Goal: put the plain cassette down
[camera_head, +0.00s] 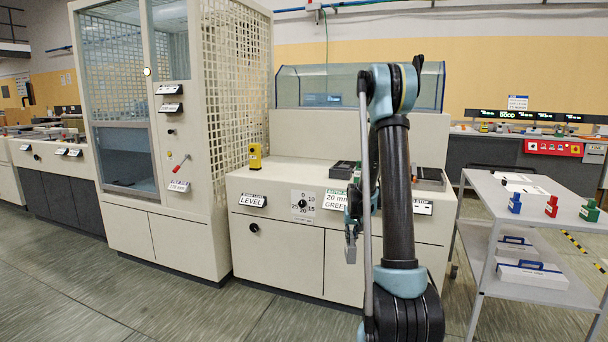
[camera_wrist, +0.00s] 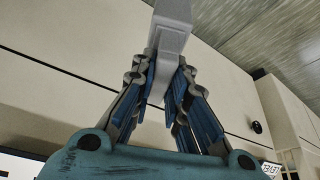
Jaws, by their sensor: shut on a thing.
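My gripper (camera_wrist: 167,66) is shut on a plain light-grey block, which I take to be the plain cassette (camera_wrist: 172,12). In the wrist view the cassette sticks out beyond the fingertips, and its far end is cut off by the picture's top edge. In the head view my gripper (camera_head: 352,222) hangs in front of the cream machine's cabinet, with the grey cassette (camera_head: 350,254) below it. My arm hides part of the machine. The held cassette is clear of the floor and appears apart from the cabinet front.
The cream cabinet (camera_head: 275,262) has dark trays (camera_head: 342,170) on top and a yellow device (camera_head: 255,156) at left. A grey trolley (camera_head: 487,190) at right carries blue (camera_head: 515,203), red (camera_head: 551,206) and green (camera_head: 589,211) pieces; white boxes (camera_head: 532,275) sit lower. Floor at left is clear.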

